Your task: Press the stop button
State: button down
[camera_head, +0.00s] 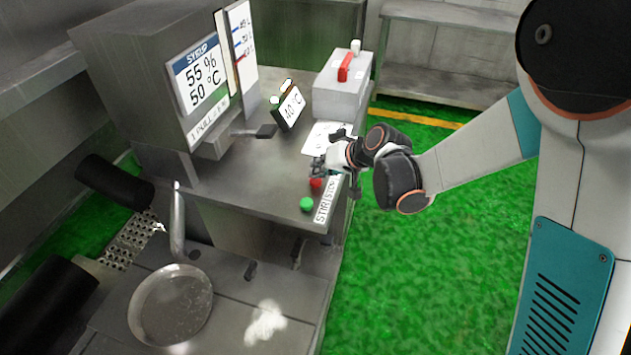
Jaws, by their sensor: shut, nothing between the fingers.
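The red stop button (316,183) sits on the steel counter near its right front edge, beside a white label strip (327,198) with the words for start and stop. The green button (307,204) is just in front of it. My gripper (318,170) is shut and empty, close above and behind the red button, and partly overlaps it in the picture. I cannot tell whether the fingertips touch the button. My arm comes in from the right.
A tilted temperature display (291,107) and a grey box (341,91) with a red handle stand behind on the counter. A large machine with a syrup screen (201,75) is at left. A round pan (171,305) is in front, lower. Green floor (430,270) is clear at right.

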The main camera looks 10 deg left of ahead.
jog(key=shift+f+b, duration=0.5)
jog(key=shift+f, duration=0.15)
dwell(0.8)
jog(key=shift+r, duration=0.1)
jog(key=shift+r+p, duration=0.65)
jog(key=shift+r, duration=0.3)
jog(key=shift+r, duration=0.15)
jog(key=shift+r+p, duration=1.65)
jog(key=shift+r, duration=0.7)
